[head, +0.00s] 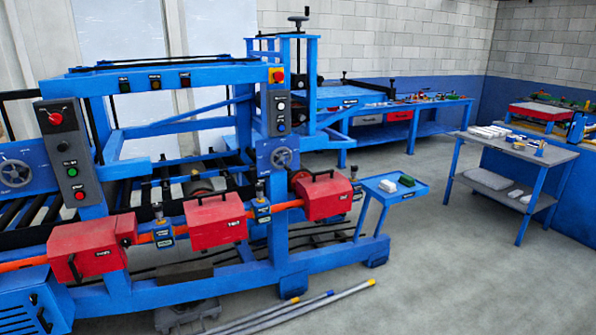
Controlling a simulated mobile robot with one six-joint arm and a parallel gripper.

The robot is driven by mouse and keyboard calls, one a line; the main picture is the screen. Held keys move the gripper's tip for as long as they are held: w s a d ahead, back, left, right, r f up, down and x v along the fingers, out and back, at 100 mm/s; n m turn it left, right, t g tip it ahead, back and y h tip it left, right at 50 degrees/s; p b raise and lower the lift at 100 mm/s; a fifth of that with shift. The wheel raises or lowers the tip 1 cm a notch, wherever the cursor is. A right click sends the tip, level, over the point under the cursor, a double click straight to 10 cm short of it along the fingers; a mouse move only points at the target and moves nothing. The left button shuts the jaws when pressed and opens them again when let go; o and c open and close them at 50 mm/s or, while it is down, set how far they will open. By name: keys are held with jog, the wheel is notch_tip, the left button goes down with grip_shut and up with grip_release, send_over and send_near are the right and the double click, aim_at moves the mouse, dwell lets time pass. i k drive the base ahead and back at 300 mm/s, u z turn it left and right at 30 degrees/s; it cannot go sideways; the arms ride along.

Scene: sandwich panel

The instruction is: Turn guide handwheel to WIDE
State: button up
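A second grey handwheel (15,173) sits on a blue plate at the far left edge. My gripper is not in view.
Red boxes with black handles (216,221) line the machine's front along an orange pipe. Button panels (65,155) stand above. Long poles (290,309) lie on the floor in front. A small blue tray (417,190) juts out right. Grey floor (450,270) is clear at right.

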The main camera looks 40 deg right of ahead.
aim_at(279, 155)
jog(key=u, duration=0.05)
jog(key=i, duration=0.95)
